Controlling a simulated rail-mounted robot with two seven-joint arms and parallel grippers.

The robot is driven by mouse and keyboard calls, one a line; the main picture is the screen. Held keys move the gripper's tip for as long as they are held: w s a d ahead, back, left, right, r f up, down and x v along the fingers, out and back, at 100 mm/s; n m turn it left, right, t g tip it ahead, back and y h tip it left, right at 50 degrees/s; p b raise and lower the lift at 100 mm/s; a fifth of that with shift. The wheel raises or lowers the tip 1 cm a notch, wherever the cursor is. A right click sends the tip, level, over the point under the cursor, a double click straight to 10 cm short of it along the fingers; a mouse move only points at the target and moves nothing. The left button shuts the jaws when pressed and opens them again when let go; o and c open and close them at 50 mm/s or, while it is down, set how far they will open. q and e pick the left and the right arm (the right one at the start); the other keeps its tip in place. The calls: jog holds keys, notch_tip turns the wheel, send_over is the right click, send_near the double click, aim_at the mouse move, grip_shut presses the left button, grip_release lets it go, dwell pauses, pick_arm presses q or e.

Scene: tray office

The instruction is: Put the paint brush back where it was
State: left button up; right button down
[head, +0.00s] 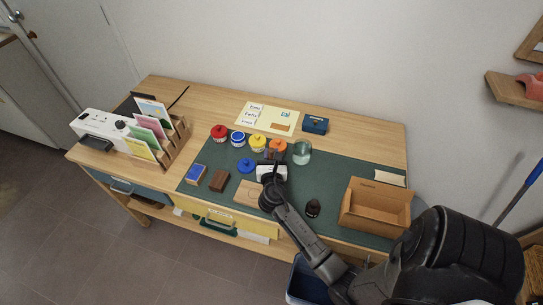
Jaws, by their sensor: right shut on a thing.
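My right gripper (269,160) is over the middle of the green mat (330,172), just in front of the paint pots. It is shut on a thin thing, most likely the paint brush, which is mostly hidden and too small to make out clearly. A clear glass jar (302,152) stands upright to the right of the gripper, apart from it. No brush shows in the jar. My left gripper is not in view.
Red (219,132), blue (237,138), yellow (258,142) and orange (278,146) pots stand in a row. An open cardboard box (375,207) is at the right. A card rack (165,140) is at the left.

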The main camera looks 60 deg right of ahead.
jog(key=shift+f, duration=0.2)
jog(key=c, duration=1.3)
grip_release()
jog(key=o, duration=0.3)
jog(key=shift+r, duration=0.1)
jog(key=shift+o, duration=0.2)
jog(key=shift+r, duration=0.2)
jog(key=p+v, duration=0.1)
jog(key=v, duration=0.9)
jog(key=shift+s+a, duration=0.15)
jog(key=shift+v, duration=0.75)
